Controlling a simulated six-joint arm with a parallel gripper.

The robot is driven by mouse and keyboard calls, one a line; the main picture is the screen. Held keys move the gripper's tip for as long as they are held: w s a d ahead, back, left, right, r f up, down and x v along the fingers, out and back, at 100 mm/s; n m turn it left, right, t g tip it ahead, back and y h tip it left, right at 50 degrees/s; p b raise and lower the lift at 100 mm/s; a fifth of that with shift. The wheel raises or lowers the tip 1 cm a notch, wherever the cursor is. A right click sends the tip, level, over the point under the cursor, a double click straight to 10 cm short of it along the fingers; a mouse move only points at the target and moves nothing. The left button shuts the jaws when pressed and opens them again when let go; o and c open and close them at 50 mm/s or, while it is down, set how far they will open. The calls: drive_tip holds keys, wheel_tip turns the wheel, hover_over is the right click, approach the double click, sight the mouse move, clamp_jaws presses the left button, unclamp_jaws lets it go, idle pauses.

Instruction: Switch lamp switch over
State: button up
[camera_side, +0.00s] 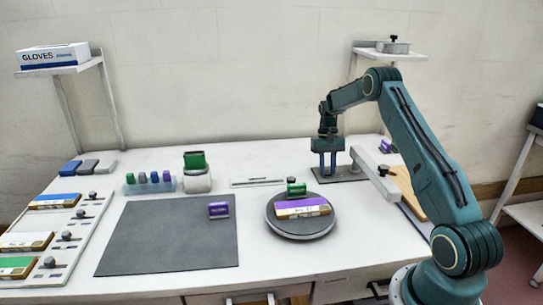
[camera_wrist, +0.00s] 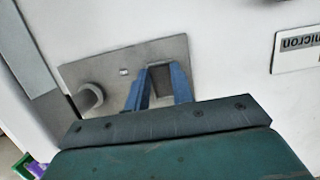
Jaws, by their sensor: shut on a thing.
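A grey metal plate (camera_wrist: 118,68) lies on the white table in the wrist view, with a short round grey post (camera_wrist: 89,98) at its left end. The lamp switch appears to be the dark upright block (camera_wrist: 161,84) on the plate's right part. My gripper (camera_wrist: 161,72) has its two blue fingers on either side of this block and is shut on it. In the side view my gripper (camera_side: 327,174) points down at the plate (camera_side: 348,173) at the back of the table. The block is hidden there behind the fingers.
A grey arm with a dark knob (camera_side: 374,161) stands close to the right of my gripper. A dark mat (camera_side: 165,243) lies left.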

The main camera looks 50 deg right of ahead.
drive_tip(key=o, duration=1)
drive_tip(key=v, duration=0.7)
drive_tip(key=shift+r, duration=0.3)
